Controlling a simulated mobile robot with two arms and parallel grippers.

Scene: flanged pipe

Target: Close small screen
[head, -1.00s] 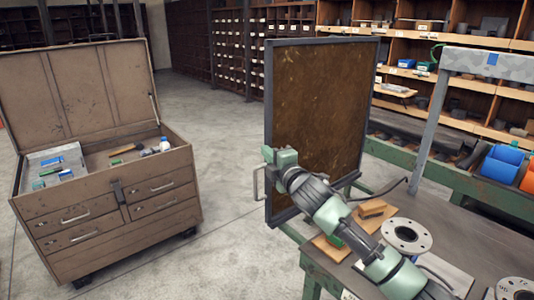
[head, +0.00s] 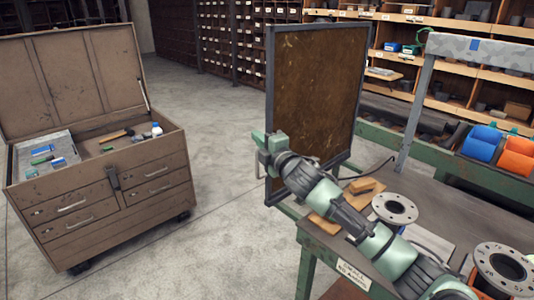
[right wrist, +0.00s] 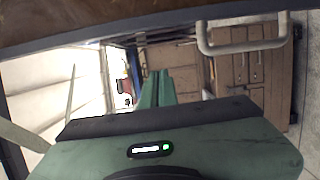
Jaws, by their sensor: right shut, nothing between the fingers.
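The small screen (head: 315,100) is a brown, stained panel in a dark frame, standing upright at the left end of the green workbench. A handle sits on its left edge, mostly hidden behind my right gripper in the head view; it shows as a pale loop in the right wrist view (right wrist: 245,45). My right gripper (head: 262,143) is at the screen's lower left edge, near the handle. Its fingers (right wrist: 155,88) are together and empty in the right wrist view. I cannot tell whether it touches the screen. My left gripper is out of view.
The workbench (head: 450,205) carries a pipe flange (head: 395,208), a second flange (head: 503,268) and wooden blocks (head: 362,185). An open tool chest (head: 110,200) is at left, with clear floor between.

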